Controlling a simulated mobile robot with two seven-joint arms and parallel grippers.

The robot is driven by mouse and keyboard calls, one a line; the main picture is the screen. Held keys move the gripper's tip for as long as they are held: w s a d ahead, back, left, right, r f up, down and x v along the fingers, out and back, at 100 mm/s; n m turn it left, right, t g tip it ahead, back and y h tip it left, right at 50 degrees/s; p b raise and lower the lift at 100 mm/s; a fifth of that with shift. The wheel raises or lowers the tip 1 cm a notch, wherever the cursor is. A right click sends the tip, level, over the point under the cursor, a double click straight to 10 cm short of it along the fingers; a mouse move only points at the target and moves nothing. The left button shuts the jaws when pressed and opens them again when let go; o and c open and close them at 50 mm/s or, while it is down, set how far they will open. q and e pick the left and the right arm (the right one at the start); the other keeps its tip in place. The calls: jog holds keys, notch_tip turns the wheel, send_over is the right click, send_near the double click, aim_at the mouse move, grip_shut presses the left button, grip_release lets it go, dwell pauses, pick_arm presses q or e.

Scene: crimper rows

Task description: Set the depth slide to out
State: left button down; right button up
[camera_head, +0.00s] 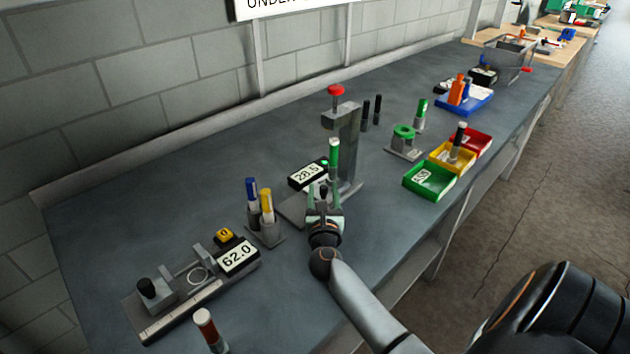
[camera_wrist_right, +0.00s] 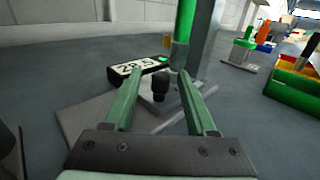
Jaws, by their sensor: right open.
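A grey press (camera_head: 350,143) with a red knob on top and a green-and-white cylinder at its front stands mid-bench. A small black knob (camera_wrist_right: 160,84) rises from a grey block on its base plate (camera_wrist_right: 95,127); it appears to be the depth slide's knob, though no label is readable. My right gripper (camera_head: 324,192) is low over the front of this base. In the right wrist view, its green fingers (camera_wrist_right: 158,76) are open, one on each side of the knob, with gaps visible. In the head view the gripper hides much of the base. My left gripper is not in view.
A black display (camera_head: 307,175) reading 28.5 sits left of the press. Left are a marker holder (camera_head: 266,235) and a gauge fixture with a 62.0 display (camera_head: 238,257). Right are a green-ringed stand (camera_head: 404,142) and green, yellow and red bins (camera_head: 430,190). Bench between is clear.

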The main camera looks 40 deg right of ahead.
jog(key=shift+w+d, duration=0.3)
grip_shut()
dwell(0.5)
jog(key=shift+r, duration=0.1)
dwell(0.8)
